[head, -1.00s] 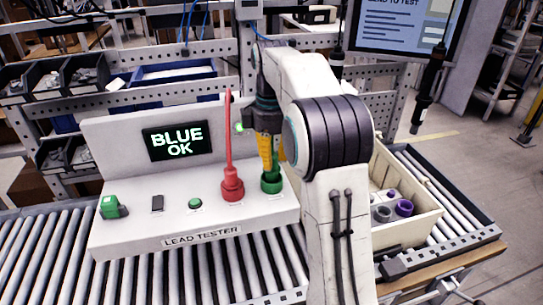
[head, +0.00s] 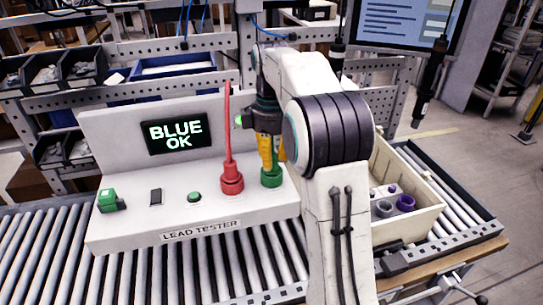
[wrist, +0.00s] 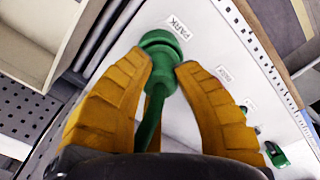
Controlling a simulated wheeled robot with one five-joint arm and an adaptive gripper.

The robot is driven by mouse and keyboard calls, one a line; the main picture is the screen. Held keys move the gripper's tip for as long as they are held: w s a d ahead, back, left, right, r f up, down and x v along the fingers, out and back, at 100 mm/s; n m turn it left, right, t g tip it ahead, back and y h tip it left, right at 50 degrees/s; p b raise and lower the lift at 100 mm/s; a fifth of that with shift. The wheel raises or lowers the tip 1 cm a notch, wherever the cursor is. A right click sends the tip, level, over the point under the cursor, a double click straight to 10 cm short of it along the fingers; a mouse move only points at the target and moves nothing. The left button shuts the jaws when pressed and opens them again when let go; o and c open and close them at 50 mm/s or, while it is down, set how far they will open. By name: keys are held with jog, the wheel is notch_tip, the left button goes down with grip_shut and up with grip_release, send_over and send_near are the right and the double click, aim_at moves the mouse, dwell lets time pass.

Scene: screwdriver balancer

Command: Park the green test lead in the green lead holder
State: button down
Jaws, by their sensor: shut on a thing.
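The lead tester (head: 225,215) stands on the conveyor, and its screen reads "BLUE OK". The green lead holder (head: 271,180) is a cup at the right end of its top. In the wrist view the holder (wrist: 163,40) sits beside a "PARK" label. My gripper (head: 268,158) points down right over the holder, its yellow fingers shut on the green test lead (wrist: 150,120). The lead runs between the fingers with its lower end at the holder's mouth. I cannot tell how deep it sits. In the head view my gripper mostly hides the lead.
A red lead (head: 228,140) stands upright in the red holder (head: 231,182) just left of my gripper. A cream bin (head: 415,222) with purple and grey parts stands right of my arm.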

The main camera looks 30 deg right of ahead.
jog(key=c, duration=1)
grip_release()
jog(key=shift+w+r, duration=0.1)
jog(key=shift+r, duration=3.6)
